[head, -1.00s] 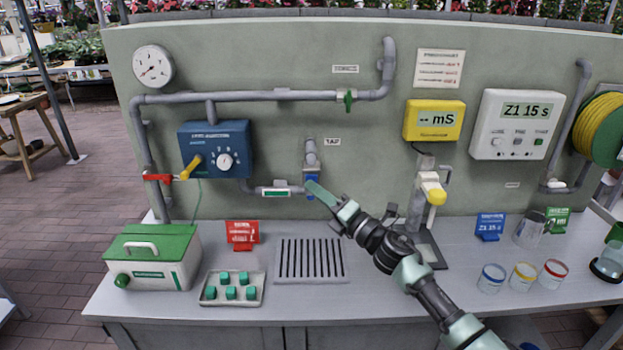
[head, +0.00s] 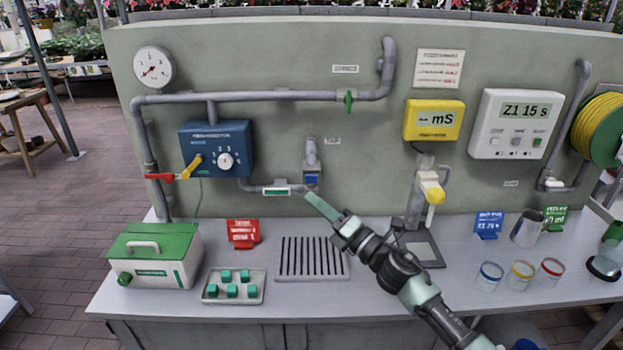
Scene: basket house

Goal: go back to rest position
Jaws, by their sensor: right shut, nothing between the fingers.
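My right gripper (head: 321,207) is shut and empty, with its green fingers pointing up and left. It is in front of the panel, just below and a little right of the tap (head: 311,178) with its blue handle, and appears apart from it. My right arm comes in from the lower right over the bench. My left gripper is not in view.
The bench (head: 380,300) holds a slotted drain grate (head: 312,258), a tray of green plugs (head: 234,298), a green-lidded box (head: 150,258) and several small cups. A yellow meter (head: 433,121) and a white controller (head: 515,124) are on the panel (head: 270,60). The bench front middle is clear.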

